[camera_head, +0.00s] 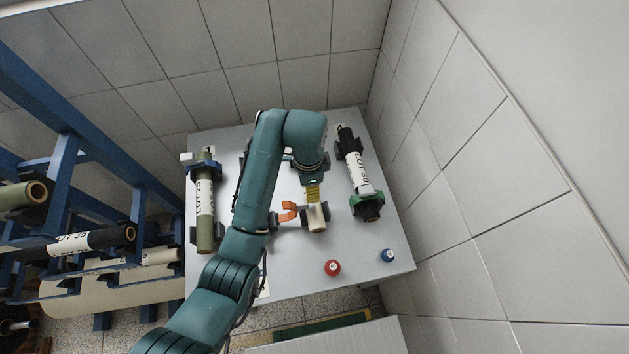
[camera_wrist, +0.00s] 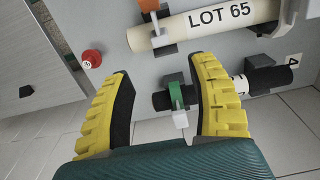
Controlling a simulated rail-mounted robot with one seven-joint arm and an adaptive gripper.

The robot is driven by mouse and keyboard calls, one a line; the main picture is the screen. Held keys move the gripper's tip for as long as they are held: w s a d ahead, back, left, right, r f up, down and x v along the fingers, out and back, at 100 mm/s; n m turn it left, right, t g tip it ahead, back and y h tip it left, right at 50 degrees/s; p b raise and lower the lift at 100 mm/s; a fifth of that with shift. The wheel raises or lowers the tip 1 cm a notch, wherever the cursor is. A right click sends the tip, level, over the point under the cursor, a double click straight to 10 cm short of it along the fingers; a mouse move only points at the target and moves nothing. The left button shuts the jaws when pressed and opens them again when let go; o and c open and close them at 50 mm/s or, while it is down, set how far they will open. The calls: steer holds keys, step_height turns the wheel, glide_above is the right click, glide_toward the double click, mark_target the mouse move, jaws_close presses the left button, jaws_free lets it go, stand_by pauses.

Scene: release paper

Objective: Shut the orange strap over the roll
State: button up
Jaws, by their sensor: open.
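The cream roll marked LOT 65 (camera_wrist: 205,27) lies in dark cradles on the grey table; its near end (camera_head: 317,217) shows in the head view. The orange strap (camera_head: 288,211) stands out to the left of that end, swung open and not over the roll. In the wrist view the strap (camera_wrist: 149,5) is cut off by the top edge. My gripper (camera_head: 312,192) appears above the roll in the head view, hiding much of it with my arm. In the wrist view its yellow fingers (camera_wrist: 160,70) are spread, with nothing held between them.
A black-and-white roll (camera_head: 356,171) with a green strap (camera_head: 367,205) lies to the right. An olive roll (camera_head: 205,205) with a blue strap (camera_head: 204,165) lies left. A red knob (camera_head: 332,267) and blue knob (camera_head: 388,255) sit near the front. A blue rack (camera_head: 62,185) stands left.

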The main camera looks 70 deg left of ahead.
mark_target(311, 206)
step_height(311, 206, down, 15)
steer(key=b, duration=0.3)
steer(key=shift+w+d+f, duration=0.1)
steer(key=shift+f, duration=0.05)
jaws_close()
